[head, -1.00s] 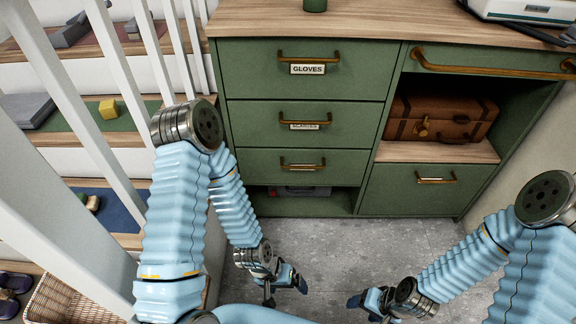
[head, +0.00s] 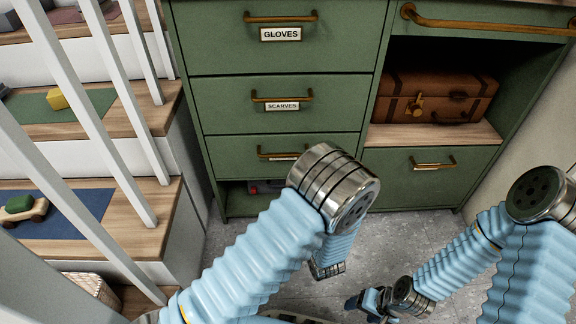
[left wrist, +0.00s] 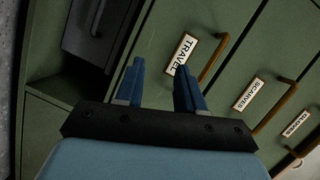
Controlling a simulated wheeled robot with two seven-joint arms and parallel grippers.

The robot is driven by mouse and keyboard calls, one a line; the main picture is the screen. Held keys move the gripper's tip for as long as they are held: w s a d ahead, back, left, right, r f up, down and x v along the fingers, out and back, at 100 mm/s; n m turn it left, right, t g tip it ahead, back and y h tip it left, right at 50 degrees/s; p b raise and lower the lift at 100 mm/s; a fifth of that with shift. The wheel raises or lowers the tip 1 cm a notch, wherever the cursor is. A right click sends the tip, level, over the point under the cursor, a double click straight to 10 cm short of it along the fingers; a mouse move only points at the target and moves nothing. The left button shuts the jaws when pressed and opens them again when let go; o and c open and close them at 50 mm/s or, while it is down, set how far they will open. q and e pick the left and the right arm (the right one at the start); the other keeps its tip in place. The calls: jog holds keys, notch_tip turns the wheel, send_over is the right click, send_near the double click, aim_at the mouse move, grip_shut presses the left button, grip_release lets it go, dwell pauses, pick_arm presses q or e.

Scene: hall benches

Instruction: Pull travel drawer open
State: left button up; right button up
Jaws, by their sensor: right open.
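The travel drawer (head: 226,150) is the third green front down in the left column and looks shut. Its brass handle (head: 264,152) is partly hidden by my left arm in the head view. In the left wrist view the TRAVEL label (left wrist: 181,54) and the handle (left wrist: 214,58) lie just beyond and right of the fingers. My left gripper (left wrist: 160,82) is open, its blue fingers apart with nothing between them. The handle is outside the gap, to the right. My right gripper (head: 366,303) is open and empty, low above the floor.
The GLOVES drawer (head: 225,37) and SCARVES drawer (head: 225,97) are above, both shut. A brown suitcase (head: 440,97) sits in the right-hand niche. White railings (head: 133,100) and steps stand at the left. Grey floor (head: 430,236) is clear before the cabinet.

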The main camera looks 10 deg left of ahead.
aim_at(284, 156)
pick_arm(q)
jog(key=d+r+m+t+y+b, duration=0.1)
jog(key=d+r+t+y, duration=0.15)
jog(key=r+y, duration=0.2)
jog(key=shift+g+h, duration=0.25)
jog(key=shift+h, duration=0.1)
jog(key=x, duration=0.4)
jog(key=b+x, duration=0.1)
jog(key=x, duration=0.3)
jog(key=r+x, duration=0.1)
jog(key=x, duration=0.4)
jog(key=shift+s, duration=0.15)
pick_arm(e)
jog(key=f, duration=0.2)
jog(key=w+f, duration=0.1)
jog(key=shift+d+f, duration=0.25)
jog(key=shift+f, duration=0.1)
pick_arm(q)
grip_shut()
